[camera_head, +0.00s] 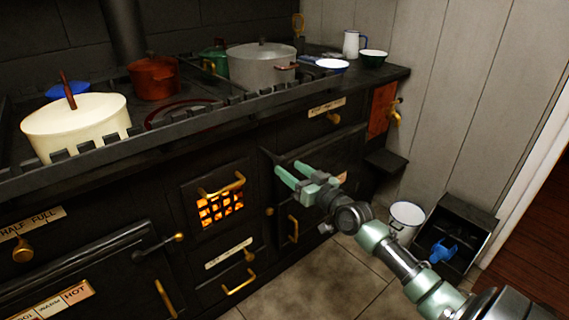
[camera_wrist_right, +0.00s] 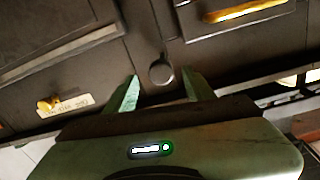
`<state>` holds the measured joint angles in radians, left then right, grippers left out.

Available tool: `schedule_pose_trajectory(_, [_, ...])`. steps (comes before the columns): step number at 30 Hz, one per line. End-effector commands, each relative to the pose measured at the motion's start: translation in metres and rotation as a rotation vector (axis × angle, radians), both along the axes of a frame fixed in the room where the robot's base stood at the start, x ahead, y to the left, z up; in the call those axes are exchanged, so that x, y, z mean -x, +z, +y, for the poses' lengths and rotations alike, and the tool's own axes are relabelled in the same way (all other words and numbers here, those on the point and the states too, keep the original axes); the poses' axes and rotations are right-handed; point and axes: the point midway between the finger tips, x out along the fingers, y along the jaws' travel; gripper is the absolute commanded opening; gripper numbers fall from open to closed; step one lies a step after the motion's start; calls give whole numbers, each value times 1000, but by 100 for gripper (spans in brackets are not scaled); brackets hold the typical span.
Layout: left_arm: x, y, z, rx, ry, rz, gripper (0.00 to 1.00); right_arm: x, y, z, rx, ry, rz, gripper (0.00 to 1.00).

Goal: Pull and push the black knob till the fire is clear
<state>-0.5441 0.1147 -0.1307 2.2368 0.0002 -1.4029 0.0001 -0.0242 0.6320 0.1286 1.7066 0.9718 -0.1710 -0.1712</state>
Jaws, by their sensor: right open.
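My right gripper (camera_head: 289,171) is open in front of the black range, to the right of the fire door. In the right wrist view a round black knob (camera_wrist_right: 161,72) on a dark stem lies between the two fingertips of my right gripper (camera_wrist_right: 160,88). The fingers are apart from each other, and I cannot tell whether they touch the knob. In the head view I cannot make out the knob clearly near the fingers. The fire (camera_head: 221,208) glows orange behind the dark grate of the fire door, which has a brass handle (camera_head: 222,186). My left gripper is out of view.
Pots stand on the railed range top, among them a cream pot (camera_head: 76,126) and a grey pot (camera_head: 262,65). A white bucket (camera_head: 406,216) and a black bin (camera_head: 463,222) stand on the floor at right. Brass handles stick out from the range front.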

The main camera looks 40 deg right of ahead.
Motion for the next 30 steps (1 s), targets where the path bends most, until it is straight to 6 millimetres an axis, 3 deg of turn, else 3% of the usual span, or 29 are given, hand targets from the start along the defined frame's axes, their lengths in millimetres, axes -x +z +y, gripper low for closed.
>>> schedule_pose_trajectory(6, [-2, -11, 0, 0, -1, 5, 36, 25, 0, -1, 0, 0, 1, 53])
schedule_pose_trajectory(17, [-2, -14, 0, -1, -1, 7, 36, 30, 0, -1, 0, 0, 0, 53])
schedule_pose_trajectory(20, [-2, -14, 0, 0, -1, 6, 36, 31, 2, -3, -25, -1, 5, 26])
schedule_pose_trajectory(23, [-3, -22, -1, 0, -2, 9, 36, 36, 9, -9, -161, -5, 42, 0])
schedule_pose_trajectory(30, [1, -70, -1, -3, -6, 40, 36, 77, 34, -30, -844, -38, 229, 0])
